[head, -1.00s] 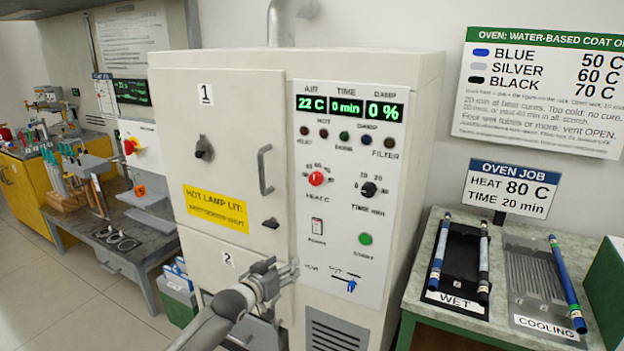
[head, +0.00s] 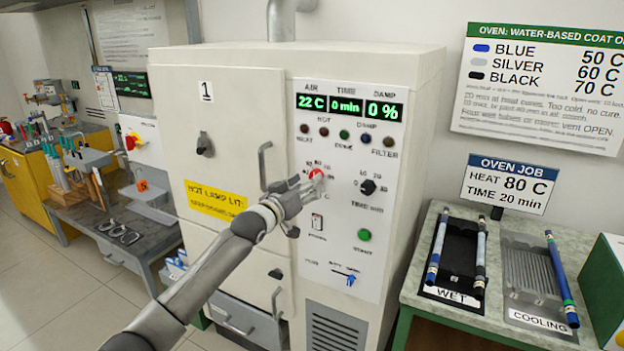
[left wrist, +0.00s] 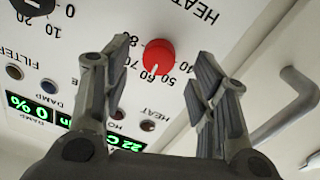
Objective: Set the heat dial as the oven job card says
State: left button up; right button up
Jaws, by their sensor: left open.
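The red heat dial (head: 316,174) is on the oven's white front panel. In the left wrist view, upside down, the red dial (left wrist: 159,57) sits among scale numbers from about 40 to 80. Its pale mark is near 50 to 60; the exact value cannot be told. My left gripper (head: 303,186) is open and in front of the dial. In the left wrist view its fingers (left wrist: 150,75) stand apart on either side of the dial, with no clear contact. The oven job card (head: 509,185) reads HEAT 80 C, TIME 20 min. My right gripper is not in view.
The black time dial (head: 368,187) is right of the heat dial. A white switch (head: 317,221) and green start button (head: 364,235) are below. The door handle (head: 264,165) stands out at left. The display (head: 350,106) reads 22 C, 0 min, 0 %.

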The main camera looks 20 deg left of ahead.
pick_arm(q)
jog(key=shift+w+d, duration=0.15)
jog(key=shift+w, duration=1.5)
jog(key=c, duration=1)
jog(key=shift+m, duration=0.4)
jog(key=m+p, duration=0.3)
jog(key=m, duration=0.5)
jog(key=m+y+p, duration=0.1)
jog(key=m+p, duration=0.2)
jog(key=m, duration=0.5)
jog(key=shift+r+g, duration=0.2)
jog(key=shift+g, duration=0.2)
jog(key=shift+m, duration=0.4)
